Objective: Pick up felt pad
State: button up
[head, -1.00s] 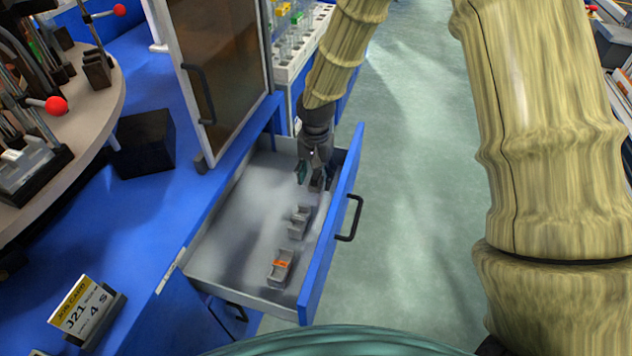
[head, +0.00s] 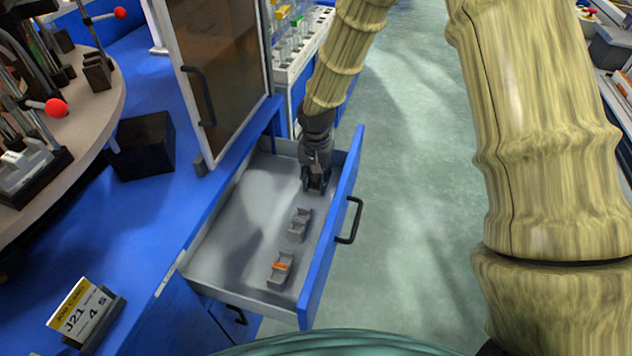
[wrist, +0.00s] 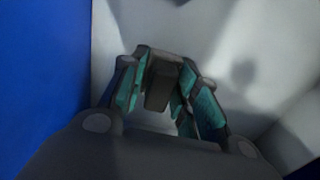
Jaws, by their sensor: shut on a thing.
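My gripper (head: 316,184) is down inside the open drawer, near its far right corner. In the wrist view, its teal-padded fingers (wrist: 163,95) are closed on a small dark grey block, which I take to be the felt pad (wrist: 160,82). The pad sits between the fingers, close above the pale drawer floor. I cannot tell whether it touches the floor. In the head view the pad is mostly hidden by the fingers.
The open drawer (head: 232,238) also holds a grey holder (head: 299,225) and another with an orange label (head: 280,268), both nearer the front. The blue drawer front (head: 334,232) stands close to my gripper's right. The drawer's left part is clear.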

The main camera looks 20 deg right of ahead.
notch_tip(320, 180, up, 10)
jog(key=shift+f+p, duration=0.1)
jog(key=shift+p, duration=0.45)
